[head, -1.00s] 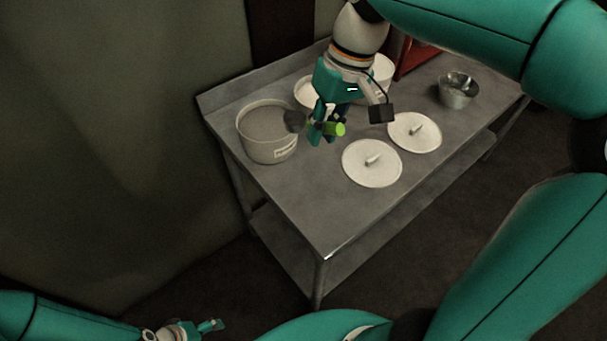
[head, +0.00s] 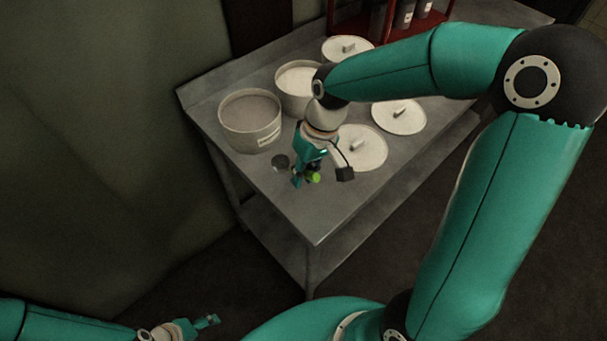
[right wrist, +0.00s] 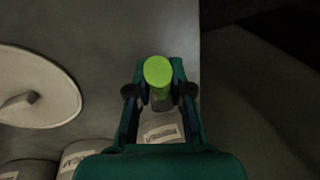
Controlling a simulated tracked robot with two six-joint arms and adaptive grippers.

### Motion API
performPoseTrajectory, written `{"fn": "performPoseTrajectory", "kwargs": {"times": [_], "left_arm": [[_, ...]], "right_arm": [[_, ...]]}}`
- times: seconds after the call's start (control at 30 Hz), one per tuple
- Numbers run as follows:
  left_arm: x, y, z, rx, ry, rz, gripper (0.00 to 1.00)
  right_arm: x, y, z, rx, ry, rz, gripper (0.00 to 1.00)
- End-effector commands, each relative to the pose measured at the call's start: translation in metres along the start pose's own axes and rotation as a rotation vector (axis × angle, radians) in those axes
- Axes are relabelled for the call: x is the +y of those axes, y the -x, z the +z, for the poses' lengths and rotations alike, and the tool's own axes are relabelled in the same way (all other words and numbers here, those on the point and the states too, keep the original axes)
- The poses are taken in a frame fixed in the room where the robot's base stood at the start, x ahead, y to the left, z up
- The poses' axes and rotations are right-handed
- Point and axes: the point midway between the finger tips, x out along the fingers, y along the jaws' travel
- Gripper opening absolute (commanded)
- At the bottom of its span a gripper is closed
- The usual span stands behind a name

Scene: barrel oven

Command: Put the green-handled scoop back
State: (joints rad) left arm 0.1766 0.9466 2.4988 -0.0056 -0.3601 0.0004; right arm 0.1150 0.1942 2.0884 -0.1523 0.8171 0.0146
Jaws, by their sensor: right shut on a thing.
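My right gripper (head: 304,178) is low over the near left part of the metal table, shut on the green-handled scoop (head: 314,177). In the right wrist view the green handle end (right wrist: 158,71) shows between the fingers (right wrist: 160,98); the bowl is hidden there. My left gripper (head: 207,321) is at the bottom left, away from the table; its finger state is too small to tell.
The metal table (head: 330,207) has a bare near corner. A large labelled tub (head: 265,140) with grey-brown contents stands behind the scoop, and a second tub (head: 283,98) with pale contents beyond it. White lids (head: 366,157) lie on the right. A red rack (head: 347,27) stands at the back.

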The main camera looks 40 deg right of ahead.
Motion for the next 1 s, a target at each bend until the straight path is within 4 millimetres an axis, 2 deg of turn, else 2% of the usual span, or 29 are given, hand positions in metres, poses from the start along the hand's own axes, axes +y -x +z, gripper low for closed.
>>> {"fn": "performPoseTrajectory", "kwargs": {"times": [0.1, 0.27, 0.3, 0.43, 0.77, 0.87, 1.0], "left_arm": [[0.0, 0.0, 0.0, 0.0, 0.0, 0.0, 0.7], [0.0, 0.0, 0.0, 0.0, 0.0, 0.0, 0.7], [0.0, 0.0, 0.0, 0.0, 0.0, 0.0, 0.7], [0.0, 0.0, 0.0, 0.0, 0.0, 0.0, 0.7], [0.0, 0.0, 0.0, 0.0, 0.0, 0.0, 0.7], [0.0, 0.0, 0.0, 0.0, 0.0, 0.0, 0.7], [0.0, 0.001, 0.0, 0.0, 0.0, 0.0, 0.7]], "right_arm": [[0.002, -0.007, 0.001, 0.0, 0.0, 0.0, 0.0], [0.002, -0.007, 0.001, -0.001, 0.0, 0.0, 0.0], [0.002, -0.007, 0.001, -0.002, 0.0, 0.0, 0.25], [0.001, -0.007, 0.001, -0.002, 0.0, 0.0, 0.45], [0.001, -0.005, 0.0, 0.001, 0.0, 0.0, 0.45], [0.001, 0.002, -0.001, 0.004, 0.0, 0.0, 0.45], [0.001, 0.021, -0.001, 0.007, 0.0, 0.0, 0.45]]}}
